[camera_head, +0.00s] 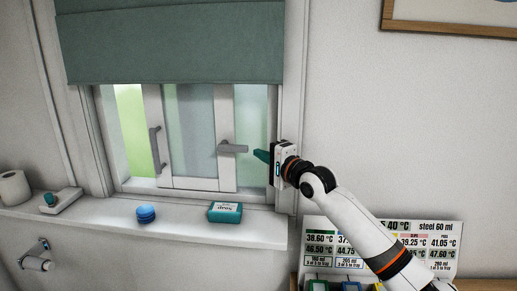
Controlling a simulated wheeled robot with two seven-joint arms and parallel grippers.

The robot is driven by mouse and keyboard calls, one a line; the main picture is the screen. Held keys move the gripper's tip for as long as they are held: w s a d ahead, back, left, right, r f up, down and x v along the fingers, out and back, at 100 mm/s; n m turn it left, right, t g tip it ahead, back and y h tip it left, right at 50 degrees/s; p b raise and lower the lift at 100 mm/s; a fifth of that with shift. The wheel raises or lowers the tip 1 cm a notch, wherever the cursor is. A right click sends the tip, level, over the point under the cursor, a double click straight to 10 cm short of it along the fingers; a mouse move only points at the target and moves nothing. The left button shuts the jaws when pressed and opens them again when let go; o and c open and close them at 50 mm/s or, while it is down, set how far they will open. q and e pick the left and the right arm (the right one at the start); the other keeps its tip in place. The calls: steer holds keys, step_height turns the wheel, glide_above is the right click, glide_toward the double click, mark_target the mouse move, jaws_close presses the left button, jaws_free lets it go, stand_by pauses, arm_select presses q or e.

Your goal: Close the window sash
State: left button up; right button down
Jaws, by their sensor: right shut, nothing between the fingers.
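The window sash (152,112) is a white-framed sliding panel with a grey vertical pull handle (155,150) on its left stile. A clear gap (130,125) with bright green outdoors shows between this stile and the left jamb, so the window stands partly open. A grey horizontal lever handle (232,148) sits on another white stile to the right. My right gripper (261,156) is shut and empty at the window's right side. Its teal fingertips point left, a little right of the lever handle; I cannot tell whether they touch anything. My left gripper is out of view.
A green blind (170,45) covers the window's upper part. On the sill (180,227) stand a teal soap box (225,212), a blue round item (146,214), a white item with a teal knob (60,200) and a paper roll (14,187). A printed sign (440,245) stands at lower right.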

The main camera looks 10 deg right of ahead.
steer(key=shift+w+a, duration=0.15)
steer(key=shift+a, duration=0.35)
steer(key=w+a, duration=0.1)
steer(key=a, duration=0.3)
steer(key=w+a+p, duration=0.1)
steer(key=a, duration=0.3)
steer(key=w+a+p, duration=0.1)
steer(key=w+a, duration=0.1)
steer(key=a, duration=0.2)
steer(key=shift+a, duration=0.3)
steer(key=shift+d, duration=0.1)
